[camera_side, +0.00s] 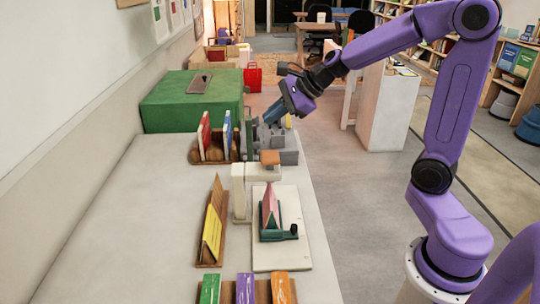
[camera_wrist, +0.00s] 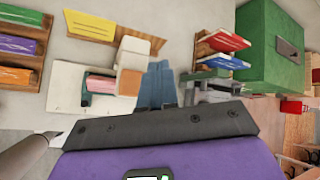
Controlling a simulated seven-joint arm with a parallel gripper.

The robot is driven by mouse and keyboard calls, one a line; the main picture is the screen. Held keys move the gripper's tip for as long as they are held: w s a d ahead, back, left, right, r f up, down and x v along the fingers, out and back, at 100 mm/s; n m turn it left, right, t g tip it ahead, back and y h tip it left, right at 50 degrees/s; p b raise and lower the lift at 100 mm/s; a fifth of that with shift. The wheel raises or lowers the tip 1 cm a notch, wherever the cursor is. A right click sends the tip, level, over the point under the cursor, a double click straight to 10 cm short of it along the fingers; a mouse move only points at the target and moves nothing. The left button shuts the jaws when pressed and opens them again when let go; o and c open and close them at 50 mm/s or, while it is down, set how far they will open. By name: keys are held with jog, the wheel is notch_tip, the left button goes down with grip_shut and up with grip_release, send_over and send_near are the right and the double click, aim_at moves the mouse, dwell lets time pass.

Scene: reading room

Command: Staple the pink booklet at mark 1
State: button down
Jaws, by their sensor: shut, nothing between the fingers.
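The pink booklet (camera_side: 270,203) stands in a dark green holder (camera_side: 276,233) on a white board (camera_side: 290,262); the wrist view shows the booklet (camera_wrist: 101,84) too. Just behind it is a white block-like device with an orange-brown pad (camera_side: 270,157), likely the stapler; its pad (camera_wrist: 130,82) lies beside the booklet in the wrist view. My gripper (camera_side: 271,117) is shut and empty, beyond the device near some grey blocks (camera_side: 287,146). Its blue fingers (camera_wrist: 157,80) show in the wrist view, apart from the booklet. I cannot make out mark 1.
A yellow booklet (camera_side: 213,233) leans on a wooden stand left of the board. Red (camera_side: 204,134) and blue (camera_side: 227,134) booklets stand in a rack behind. A front rack holds green, purple and orange booklets. A green box (camera_side: 180,105) stands at the back. The table's left side is clear.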

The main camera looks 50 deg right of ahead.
aim_at(269, 155)
jog(key=shift+f, duration=3.9)
jog(key=shift+f, duration=0.1)
jog(key=shift+f, duration=0.35)
jog(key=shift+s+f, duration=0.1)
jog(key=shift+f, duration=1.15)
dwell(0.7)
jog(key=shift+d+r, duration=0.1)
jog(key=shift+r, duration=1.55)
